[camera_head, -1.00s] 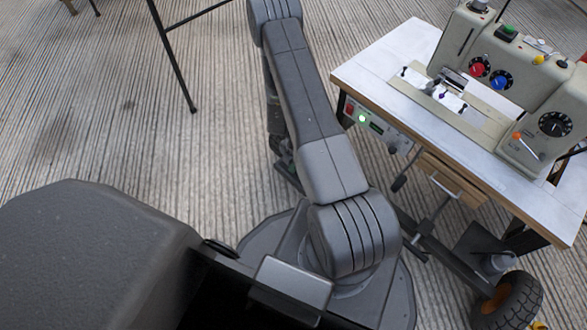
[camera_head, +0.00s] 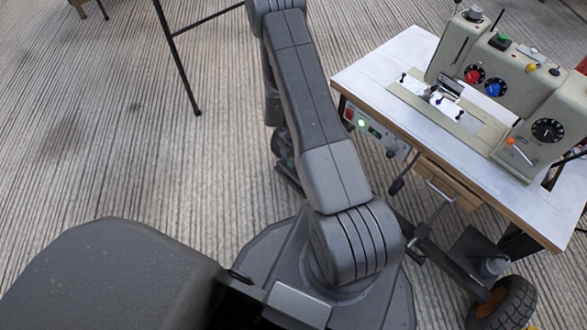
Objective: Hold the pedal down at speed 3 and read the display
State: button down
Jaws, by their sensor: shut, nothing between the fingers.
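The sewing machine (camera_head: 500,75) stands on a white-topped table (camera_head: 390,62) at the right, with red, blue and black dials. A control box (camera_head: 384,140) hangs under the table's near left edge. It has a red switch, a lit green lamp and a small dark display (camera_head: 375,131); any reading is too small to make out. My arm rises from its base and folds back down behind itself. The far end of the arm shows only in part as dark pieces beside the upper link, and my gripper's fingers are hidden. I cannot make out the pedal for sure.
Below the table are a wooden drawer (camera_head: 453,185), a dark plate with a bottle (camera_head: 494,267), and a wheel (camera_head: 505,303) at the lower right. A thin black stand (camera_head: 178,62) is at the top left.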

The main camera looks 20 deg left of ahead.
notch_tip(320, 180, up, 7)
jog(key=p, duration=0.1)
jog(key=shift+s+a, duration=0.15)
jog(key=shift+s, duration=0.1)
jog(key=f, duration=0.3)
jog(key=f+b, duration=0.1)
jog(key=f, duration=0.2)
jog(key=w+f+b, duration=0.1)
jog(key=f, duration=0.2)
jog(key=shift+d+f, duration=0.15)
jog(key=shift+d, duration=0.05)
jog(key=p, duration=0.3)
jog(key=w+r+p, duration=0.1)
jog(key=p, duration=0.2)
jog(key=shift+w+d+r+p, duration=0.2)
jog(key=shift+w+d+p, duration=0.05)
jog(key=shift+d+p, duration=0.1)
